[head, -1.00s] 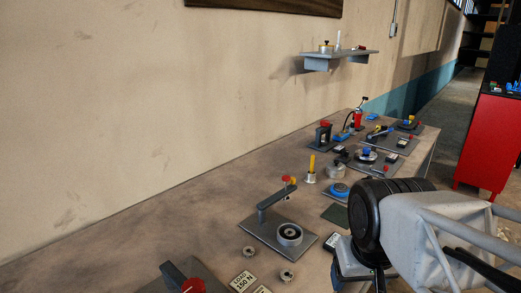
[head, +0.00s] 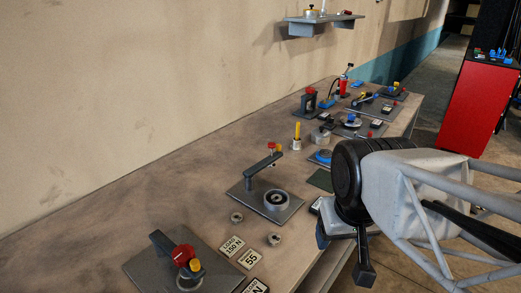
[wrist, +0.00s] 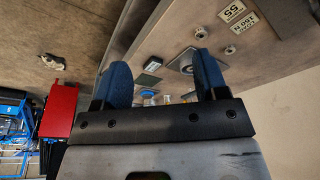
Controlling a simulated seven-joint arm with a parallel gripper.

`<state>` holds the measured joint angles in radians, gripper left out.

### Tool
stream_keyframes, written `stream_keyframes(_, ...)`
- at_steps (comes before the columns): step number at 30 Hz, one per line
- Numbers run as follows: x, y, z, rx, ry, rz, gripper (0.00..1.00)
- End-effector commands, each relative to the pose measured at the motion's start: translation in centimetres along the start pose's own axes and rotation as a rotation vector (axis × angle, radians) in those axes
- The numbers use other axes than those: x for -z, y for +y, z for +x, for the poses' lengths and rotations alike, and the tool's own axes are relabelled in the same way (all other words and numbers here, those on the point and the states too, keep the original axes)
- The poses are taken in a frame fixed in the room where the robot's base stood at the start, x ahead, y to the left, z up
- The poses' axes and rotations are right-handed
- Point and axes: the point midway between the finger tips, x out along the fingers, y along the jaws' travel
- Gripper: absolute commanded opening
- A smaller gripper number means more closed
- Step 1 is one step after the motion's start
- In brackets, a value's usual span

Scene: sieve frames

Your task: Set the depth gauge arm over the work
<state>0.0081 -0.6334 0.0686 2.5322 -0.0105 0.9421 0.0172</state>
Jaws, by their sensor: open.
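Two fixtures with swing arms stand on the bench; I cannot tell for sure which is the depth gauge. In the head view, the nearer left one has a dark arm (head: 164,245) carrying a red dial (head: 184,254) and a yellow knob (head: 196,265), over a grey plate (head: 142,266). The middle one has a grey arm (head: 262,164) with red and yellow knobs at its tip; a metal ring-shaped piece (head: 277,203) sits on its plate, beside the arm's post. My gripper (head: 345,254) is open and empty, right of both, off the bench's front edge. Its blue fingers show apart in the wrist view (wrist: 164,80).
Label cards (head: 233,245) and small metal rings (head: 274,239) lie between the fixtures. A yellow-topped pin (head: 297,136) and several more fixtures stand farther along the bench. A wall shelf (head: 318,22) is above. A red cabinet (head: 478,108) stands right. The bench's back left is bare.

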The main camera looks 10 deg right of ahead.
Motion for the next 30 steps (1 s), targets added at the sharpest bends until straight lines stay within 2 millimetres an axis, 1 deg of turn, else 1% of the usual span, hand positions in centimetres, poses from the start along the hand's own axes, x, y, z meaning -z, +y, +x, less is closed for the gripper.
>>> stream_keyframes(9, 0.0, 0.0, 0.0, 0.0, 0.0, 0.0, 0.66)
stream_keyframes(10, 0.0, 0.0, 0.0, 0.0, 0.0, 0.0, 0.63)
stream_keyframes(13, 0.1, 0.0, 0.0, 0.0, 0.0, 0.001, 0.48)
stream_keyframes(17, 0.7, 0.0, -0.1, 0.0, -0.003, 0.006, 0.48)
stream_keyframes(20, 1.6, -0.1, -0.3, 0.0, -0.008, 0.017, 0.48)
stream_keyframes(23, 3.1, -0.1, -0.6, 0.001, -0.015, 0.031, 0.48)
stream_keyframes(26, 5.0, -0.2, -0.8, 0.001, -0.024, 0.052, 0.48)
stream_keyframes(30, 8.1, -0.3, -1.0, 0.0, -0.038, 0.084, 0.48)
